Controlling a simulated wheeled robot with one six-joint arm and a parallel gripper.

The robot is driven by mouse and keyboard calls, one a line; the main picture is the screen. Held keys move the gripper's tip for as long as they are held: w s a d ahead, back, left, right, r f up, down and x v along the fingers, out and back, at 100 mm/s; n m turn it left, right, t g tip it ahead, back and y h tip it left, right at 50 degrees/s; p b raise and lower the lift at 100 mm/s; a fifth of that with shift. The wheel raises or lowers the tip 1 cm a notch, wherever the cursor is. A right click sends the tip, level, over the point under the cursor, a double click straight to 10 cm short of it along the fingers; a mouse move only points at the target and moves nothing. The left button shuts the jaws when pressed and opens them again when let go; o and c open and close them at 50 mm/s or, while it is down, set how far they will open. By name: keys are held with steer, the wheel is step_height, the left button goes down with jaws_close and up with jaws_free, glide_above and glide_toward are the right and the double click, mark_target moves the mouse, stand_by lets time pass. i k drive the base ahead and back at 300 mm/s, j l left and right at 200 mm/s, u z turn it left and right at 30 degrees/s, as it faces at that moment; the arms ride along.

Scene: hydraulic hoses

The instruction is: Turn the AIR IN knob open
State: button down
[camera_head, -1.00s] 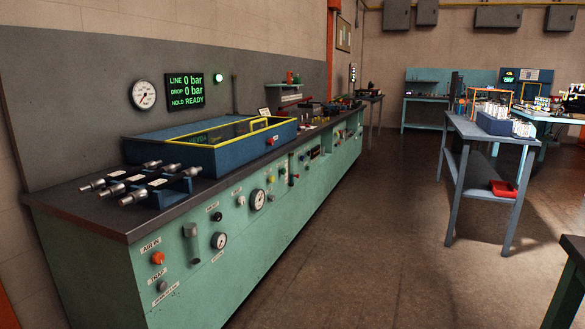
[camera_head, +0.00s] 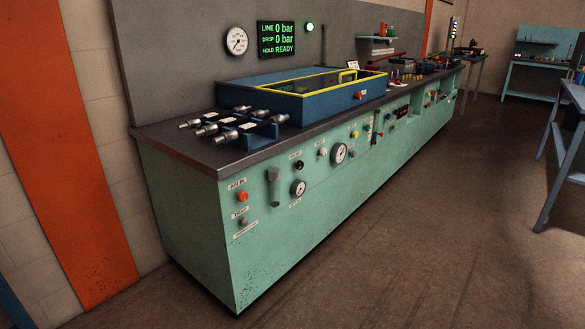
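The AIR IN knob (camera_head: 243,196) is a round orange knob on the green front panel, near the bench's left corner. Its AIR IN label (camera_head: 237,184) sits just above it. It is too small to tell which way the knob is turned. Below it is a TRAP label (camera_head: 240,212) with a small grey knob (camera_head: 243,222). The display (camera_head: 277,39) reads LINE 0 bar, DROP 0 bar, HOLD READY. My gripper is not in view.
The long green bench (camera_head: 200,225) carries a rack of metal fittings (camera_head: 235,124) and a blue box with a yellow-edged lid (camera_head: 300,95). Gauges dot the panel. The brown floor (camera_head: 400,250) in front is clear. A blue-grey table (camera_head: 570,110) stands at the right.

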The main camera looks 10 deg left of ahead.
mark_target(243, 196)
steer(key=i+l+u, duration=0.1)
steer(key=i+u, duration=0.15)
steer(key=i, duration=0.25)
steer(key=i+l+u, duration=0.2)
steer(key=i, duration=0.25)
